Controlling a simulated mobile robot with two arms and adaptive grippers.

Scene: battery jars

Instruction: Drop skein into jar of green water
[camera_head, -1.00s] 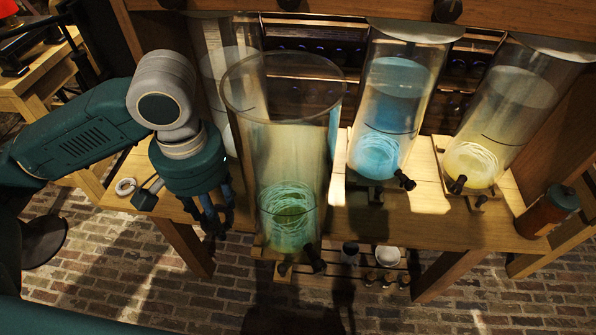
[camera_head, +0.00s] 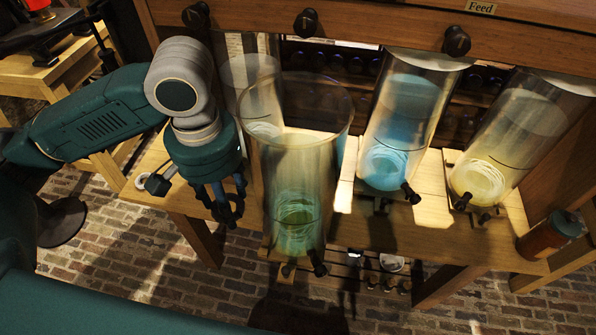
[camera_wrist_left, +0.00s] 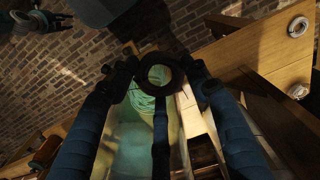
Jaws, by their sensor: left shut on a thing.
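The jar of green water (camera_head: 296,205) is a tall clear cylinder at the front of the bench, with green water low in it and pale rings at its bottom. My left gripper (camera_head: 228,212) hangs just left of the jar, outside it and below its rim. In the left wrist view its fingers close on a dark ring-shaped thing (camera_wrist_left: 178,68), which looks like the skein. The green jar (camera_wrist_left: 135,135) shows behind the ring there. In the head view the held ring is hard to make out. My right gripper (camera_wrist_left: 38,22) is at the wrist view's top left, its jaws unclear.
A jar of blue water (camera_head: 385,165) and a jar of yellow water (camera_head: 480,178) stand to the right. Another clear jar (camera_head: 255,100) stands behind the green one. An orange canister (camera_head: 545,238) stands at the right.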

